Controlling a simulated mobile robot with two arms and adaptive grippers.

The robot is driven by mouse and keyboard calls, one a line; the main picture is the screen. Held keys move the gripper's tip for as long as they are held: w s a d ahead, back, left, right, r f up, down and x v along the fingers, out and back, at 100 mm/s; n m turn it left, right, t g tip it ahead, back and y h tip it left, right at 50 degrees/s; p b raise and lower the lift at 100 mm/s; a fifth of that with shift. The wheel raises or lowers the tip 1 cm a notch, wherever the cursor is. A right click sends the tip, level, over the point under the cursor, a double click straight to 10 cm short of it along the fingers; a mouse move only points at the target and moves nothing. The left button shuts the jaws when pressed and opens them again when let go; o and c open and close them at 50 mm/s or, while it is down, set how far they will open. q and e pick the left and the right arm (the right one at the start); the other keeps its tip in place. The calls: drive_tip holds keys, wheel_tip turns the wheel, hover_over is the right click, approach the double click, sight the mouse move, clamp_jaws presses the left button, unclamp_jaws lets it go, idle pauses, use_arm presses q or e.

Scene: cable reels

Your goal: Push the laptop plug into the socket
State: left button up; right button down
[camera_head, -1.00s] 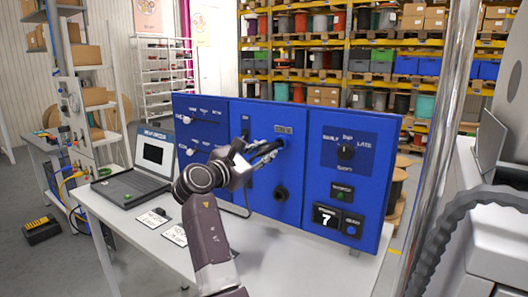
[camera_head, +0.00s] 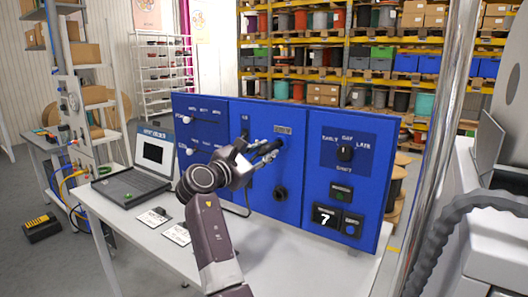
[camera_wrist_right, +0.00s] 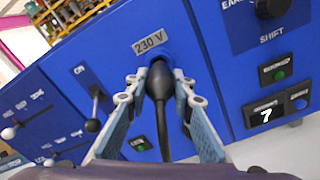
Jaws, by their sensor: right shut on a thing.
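My right gripper (camera_head: 268,151) is at the blue panel, just below the 230 V label. In the right wrist view its fingers (camera_wrist_right: 160,84) stand on both sides of the black laptop plug (camera_wrist_right: 158,78) and are shut on it. The plug's cable runs back toward the wrist. The plug's front end is at the blue-rimmed socket (camera_wrist_right: 150,56), in line with it; how deep it sits is hidden by the plug. The laptop (camera_head: 150,162) stands open on the table at the left. My left gripper is not in view.
The blue panel (camera_head: 260,193) stands on the white table (camera_head: 280,262), with sliders, a lever, a shift knob (camera_head: 345,153) and buttons. A dark round fitting (camera_head: 280,192) is below the gripper. Two labelled cards (camera_head: 153,217) lie before the laptop. A metal post rises right of the panel.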

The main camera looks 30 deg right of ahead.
drive_tip(key=shift+p+x, duration=0.45)
drive_tip(key=shift+x, duration=0.65)
drive_tip(key=shift+d+r, duration=0.2)
drive_tip(key=c, duration=1.9)
unclamp_jaws()
drive_tip(key=shift+c, duration=0.2)
drive_tip(key=o, duration=0.4)
drive_tip(key=shift+w+d+f, duration=0.1)
drive_tip(key=shift+d+f, duration=0.05)
drive_tip(key=shift+c, duration=0.2)
drive_tip(key=v, duration=1.2)
